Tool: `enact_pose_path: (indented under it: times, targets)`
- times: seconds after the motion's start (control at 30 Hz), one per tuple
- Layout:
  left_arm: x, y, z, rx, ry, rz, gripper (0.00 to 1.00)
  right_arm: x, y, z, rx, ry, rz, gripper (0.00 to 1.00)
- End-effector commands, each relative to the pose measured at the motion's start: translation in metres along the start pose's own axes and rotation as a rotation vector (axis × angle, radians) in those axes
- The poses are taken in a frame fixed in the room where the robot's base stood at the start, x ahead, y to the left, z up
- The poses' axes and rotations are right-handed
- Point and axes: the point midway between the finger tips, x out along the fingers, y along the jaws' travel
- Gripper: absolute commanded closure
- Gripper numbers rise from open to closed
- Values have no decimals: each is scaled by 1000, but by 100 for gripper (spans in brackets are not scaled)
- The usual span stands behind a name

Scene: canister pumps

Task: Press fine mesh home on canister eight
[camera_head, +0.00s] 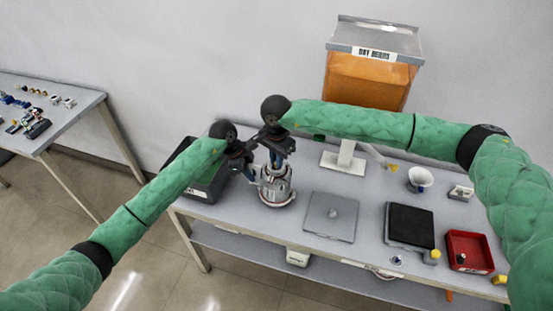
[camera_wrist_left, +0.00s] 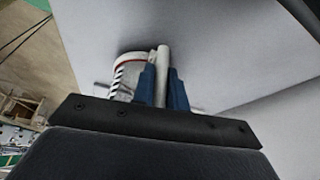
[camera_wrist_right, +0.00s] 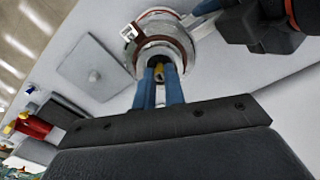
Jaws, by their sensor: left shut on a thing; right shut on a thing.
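A metal canister (camera_head: 277,190) with a reddish band stands upright at the left part of the table. It also shows in the right wrist view (camera_wrist_right: 180,50) and, with a striped scale on its side, in the left wrist view (camera_wrist_left: 131,72). My left gripper (camera_head: 254,172) is shut on a pale upright bar (camera_wrist_left: 163,62) at the canister's side, apparently its handle. My right gripper (camera_head: 276,164) points down over the canister's open top. Its blue fingers are shut on a small yellow piece (camera_wrist_right: 158,72) at the mouth. I cannot tell whether this is the fine mesh, or how deep it sits.
A black case (camera_head: 200,175) stands just left of the canister. A grey plate (camera_head: 330,216), a black pad (camera_head: 410,224), a red tray (camera_head: 470,251) and a white cup (camera_head: 420,178) lie to the right. An orange hopper (camera_head: 367,82) stands behind. A side table (camera_head: 75,118) holds small parts.

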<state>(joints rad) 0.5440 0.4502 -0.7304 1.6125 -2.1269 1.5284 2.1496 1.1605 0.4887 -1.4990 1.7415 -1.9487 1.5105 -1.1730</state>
Motion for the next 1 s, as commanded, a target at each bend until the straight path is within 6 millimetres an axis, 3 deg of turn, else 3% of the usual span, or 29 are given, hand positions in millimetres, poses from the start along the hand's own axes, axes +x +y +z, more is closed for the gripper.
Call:
enact_pose_path:
  times: [0.07,0.1,0.2,0.23,0.3,0.33,0.87,0.93,1.0]
  targets:
    - [0,0,-1,1,1,-1,100,2,1,0,0,-1,2,100]
    - [0,0,-1,2,1,-1,100,3,1,0,0,-1,2,85]
    - [0,0,-1,1,1,-1,100,2,1,0,0,-1,2,65]
    - [0,0,-1,1,1,-1,100,2,1,0,0,-1,2,63]
    - [0,0,-1,1,1,-1,100,2,1,0,0,-1,2,63]
    - [0,0,-1,1,1,-1,100,2,1,0,0,-1,2,74]
    - [0,0,1,-1,-2,0,100,-12,0,0,0,0,0,72]
    - [0,0,1,-1,-2,0,100,-15,0,0,0,0,0,54]
    - [0,0,1,-1,-1,0,100,-18,0,0,1,0,0,54]
